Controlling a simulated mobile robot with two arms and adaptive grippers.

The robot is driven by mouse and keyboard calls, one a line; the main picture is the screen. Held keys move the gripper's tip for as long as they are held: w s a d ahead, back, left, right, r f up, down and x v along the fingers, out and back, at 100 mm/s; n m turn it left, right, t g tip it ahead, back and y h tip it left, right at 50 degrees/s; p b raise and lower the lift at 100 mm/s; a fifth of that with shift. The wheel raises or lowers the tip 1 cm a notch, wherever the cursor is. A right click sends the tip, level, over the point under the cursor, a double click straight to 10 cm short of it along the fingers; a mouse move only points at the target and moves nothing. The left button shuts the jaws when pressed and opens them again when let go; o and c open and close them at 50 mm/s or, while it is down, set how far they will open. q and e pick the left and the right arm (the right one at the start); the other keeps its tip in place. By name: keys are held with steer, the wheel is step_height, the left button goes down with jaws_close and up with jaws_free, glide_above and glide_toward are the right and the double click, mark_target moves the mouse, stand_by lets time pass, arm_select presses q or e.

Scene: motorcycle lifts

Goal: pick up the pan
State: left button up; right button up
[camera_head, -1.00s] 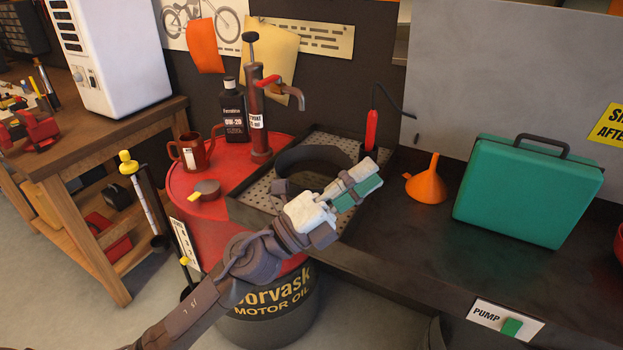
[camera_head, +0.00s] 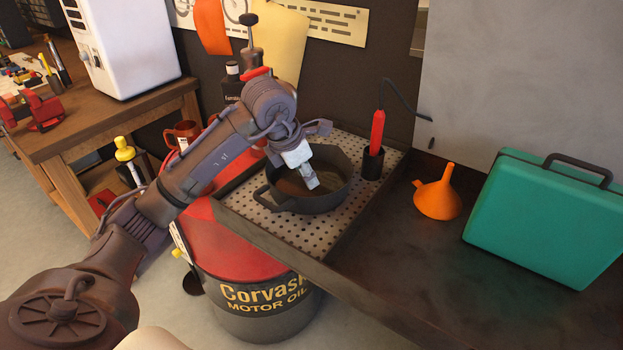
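The pan (camera_head: 325,200) is a dark, round, deep vessel with a loop handle on its left side. It sits on the perforated tray (camera_head: 300,238) in the middle of the head view, and its inside looks brownish. My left gripper (camera_head: 309,181) points down over the pan's opening, its tips inside the rim as seen from here. I cannot tell whether the tips touch the pan or how far apart they are. My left forearm and wrist cover part of the pan's back left rim. My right gripper is not in view.
A red soldering-iron-like tool (camera_head: 377,135) stands in a dark holder right of the pan. An orange funnel (camera_head: 438,196) and a green case (camera_head: 545,215) are farther right. A red-topped oil drum (camera_head: 255,300) stands left of and below the tray.

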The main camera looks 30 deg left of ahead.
arm_select(q)
steer(key=p, duration=0.1)
glide_above(322, 199)
steer(key=s+a, duration=0.2)
steer(key=s, duration=0.1)
step_height(322, 199, down, 4)
steer(key=w+f, duration=0.1)
steer(key=d+f+p, duration=0.1)
steer(key=f, duration=0.1)
steer(key=shift+w+d+p, duration=0.15)
steer(key=shift+w+p, duration=0.15)
steer(key=shift+w, duration=0.05)
steer(key=p+x, duration=0.1)
steer(key=x, duration=0.2)
steer(key=shift+d+f, duration=0.1)
steer(key=shift+f, duration=0.1)
steer(key=shift+w+f, duration=0.15)
steer(key=shift+f, duration=0.05)
jaws_close()
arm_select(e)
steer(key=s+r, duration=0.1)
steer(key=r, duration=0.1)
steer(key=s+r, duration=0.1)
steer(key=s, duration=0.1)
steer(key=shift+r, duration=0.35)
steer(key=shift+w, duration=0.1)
arm_select(q)
steer(key=shift+r, duration=0.1)
